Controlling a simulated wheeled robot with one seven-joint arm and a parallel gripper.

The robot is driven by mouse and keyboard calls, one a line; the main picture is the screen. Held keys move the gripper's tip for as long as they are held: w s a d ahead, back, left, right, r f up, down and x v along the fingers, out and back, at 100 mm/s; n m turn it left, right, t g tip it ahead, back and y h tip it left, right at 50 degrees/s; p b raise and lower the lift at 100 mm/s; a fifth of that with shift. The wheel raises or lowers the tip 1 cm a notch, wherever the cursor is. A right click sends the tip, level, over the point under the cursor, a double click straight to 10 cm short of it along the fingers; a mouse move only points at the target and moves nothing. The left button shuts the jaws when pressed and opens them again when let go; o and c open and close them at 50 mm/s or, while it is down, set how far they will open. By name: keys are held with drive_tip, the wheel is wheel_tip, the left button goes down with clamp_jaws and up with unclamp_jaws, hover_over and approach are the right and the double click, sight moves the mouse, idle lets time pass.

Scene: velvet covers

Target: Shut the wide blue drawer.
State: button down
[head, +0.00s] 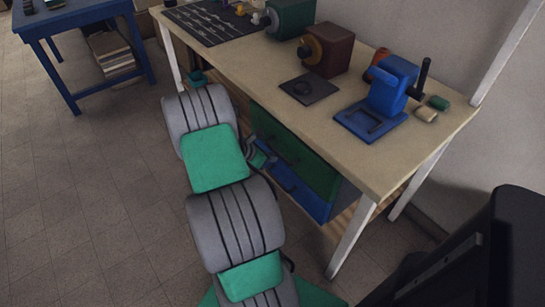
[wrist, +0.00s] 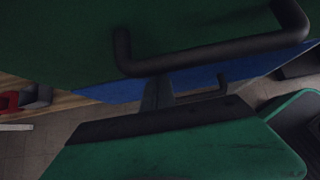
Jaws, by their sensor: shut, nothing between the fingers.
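The wide blue drawer (head: 312,203) is low under the workbench, directly below a green drawer front (head: 310,168). I cannot tell surely how far it stands out. In the wrist view the blue front (wrist: 195,80) shows as a strip with a dark bar handle (wrist: 205,95), below the green front (wrist: 70,40) and its larger black handle (wrist: 210,52). My gripper (head: 264,158) is beside the drawers' left part, and my arm hides some of that side. In the wrist view its fingers (wrist: 157,92) are together and empty, close before the blue front; contact is unclear.
The workbench top (head: 240,55) carries a blue vise-like tool (head: 390,88), a brown machine (head: 328,50) and a green one (head: 290,18). White bench legs (head: 350,238) stand at the right. Open tiled floor (head: 90,200) lies to the left.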

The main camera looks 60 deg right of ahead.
drive_tip(key=shift+s+d+r, duration=0.15)
drive_tip(key=shift+d, duration=0.05)
drive_tip(key=shift+a+p, duration=0.3)
drive_tip(key=shift+p, duration=0.1)
drive_tip(key=w+a+r+m+t+y+p, duration=0.2)
drive_tip(key=w+a+r+m+p, duration=0.3)
drive_tip(key=a+r, duration=0.7)
drive_tip(key=w+a+r+m+t+y+p, duration=0.25)
drive_tip(key=w+a+r+p, duration=0.35)
drive_tip(key=a+r, duration=0.65)
drive_tip(key=s+a+r+m+y+p, duration=0.1)
drive_tip(key=a+r+m, duration=0.1)
drive_tip(key=a, duration=0.5)
drive_tip(key=s+a+r+m+t+y+p, duration=0.1)
drive_tip(key=s+a+r+m, duration=0.1)
drive_tip(key=a+r, duration=0.3)
drive_tip(key=s+a+r+m+t+y+p, duration=0.1)
drive_tip(key=a+r+m, duration=0.1)
drive_tip(key=a, duration=0.6)
drive_tip(key=shift+s+a+r+y+p, duration=0.35)
drive_tip(key=shift+s+r, duration=0.05)
drive_tip(key=shift+r, duration=0.45)
